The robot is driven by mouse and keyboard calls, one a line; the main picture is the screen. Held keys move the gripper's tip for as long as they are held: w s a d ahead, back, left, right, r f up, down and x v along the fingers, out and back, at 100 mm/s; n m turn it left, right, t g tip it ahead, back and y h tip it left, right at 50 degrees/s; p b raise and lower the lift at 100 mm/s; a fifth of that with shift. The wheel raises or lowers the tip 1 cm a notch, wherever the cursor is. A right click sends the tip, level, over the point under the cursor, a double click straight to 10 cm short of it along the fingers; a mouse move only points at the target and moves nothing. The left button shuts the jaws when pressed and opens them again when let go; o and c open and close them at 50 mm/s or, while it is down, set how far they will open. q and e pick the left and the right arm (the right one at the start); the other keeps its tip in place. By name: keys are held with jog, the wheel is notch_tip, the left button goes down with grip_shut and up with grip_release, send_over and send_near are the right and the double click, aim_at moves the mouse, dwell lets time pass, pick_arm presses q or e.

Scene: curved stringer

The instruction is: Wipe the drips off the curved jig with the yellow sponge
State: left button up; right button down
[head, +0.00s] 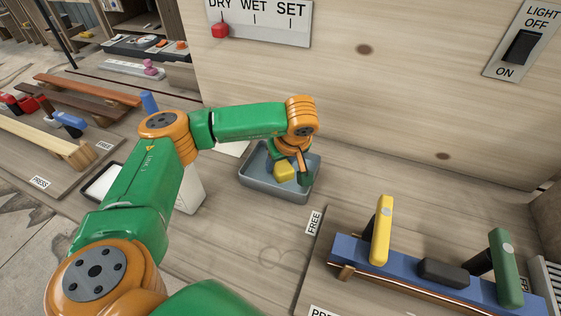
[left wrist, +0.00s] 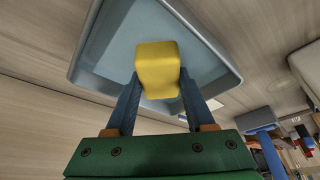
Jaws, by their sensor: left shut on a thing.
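The yellow sponge (head: 284,171) is in the grey tray (head: 262,187) on the bench, in the middle of the head view. My left gripper (head: 296,172) reaches down into the tray and is shut on the sponge. In the left wrist view the sponge (left wrist: 157,65) sits between the two blue fingers of the gripper (left wrist: 160,88), with the tray (left wrist: 105,60) behind it. The blue jig (head: 350,250) lies at the lower right of the head view with a thin brown strip along its front. No drips can be made out on it. My right gripper is out of view.
A yellow clamp (head: 381,230) and a green clamp (head: 507,267) stand up from the jig, with a dark block (head: 444,273) between them. A white container (head: 190,190) stands left of the tray, partly behind my arm. A wooden wall (head: 400,100) rises behind the bench.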

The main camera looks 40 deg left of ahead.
aim_at(281, 163)
pick_arm(q)
jog(key=shift+f+b, duration=0.55)
dwell(1.4)
jog(key=shift+r, duration=0.1)
notch_tip(281, 163, up, 7)
jog(key=p, duration=0.5)
jog(key=shift+p, duration=0.3)
